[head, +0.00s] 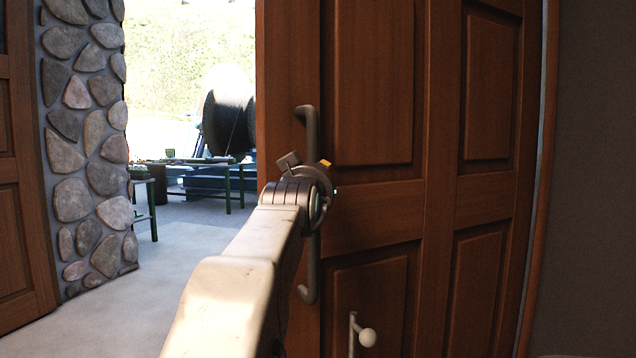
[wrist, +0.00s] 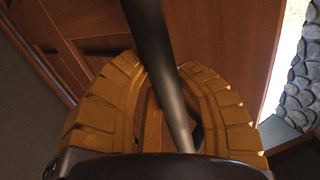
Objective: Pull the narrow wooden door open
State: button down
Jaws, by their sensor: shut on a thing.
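The narrow wooden door (head: 436,150) is brown with raised panels and fills the right half of the head view. It stands ajar, with a gap to the outdoors at its left edge. A long grey vertical bar handle (head: 310,268) is fixed near that edge. My gripper (head: 314,180) is at the middle of the handle, partly hidden behind my own wrist. In the wrist view the handle (wrist: 163,65) runs between the two orange ribbed fingers of my gripper (wrist: 170,95), which are closed around it. The door (wrist: 222,35) shows behind them.
A stone pillar (head: 90,150) stands left of the opening, with another wooden door (head: 20,200) beside it. A white knob (head: 367,337) shows low on the right. Beyond the opening are green-legged tables (head: 228,188) and a large dark reel (head: 229,123). Pale floor (head: 185,245) is clear.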

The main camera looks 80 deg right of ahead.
jog(key=shift+w, duration=0.1)
jog(key=c, duration=0.8)
grip_release()
jog(key=shift+a, duration=0.2)
jog(key=s+a, duration=0.1)
jog(key=a, duration=1)
jog(key=shift+s+a, duration=0.25)
jog(key=shift+a, duration=0.1)
jog(key=shift+o, duration=0.3)
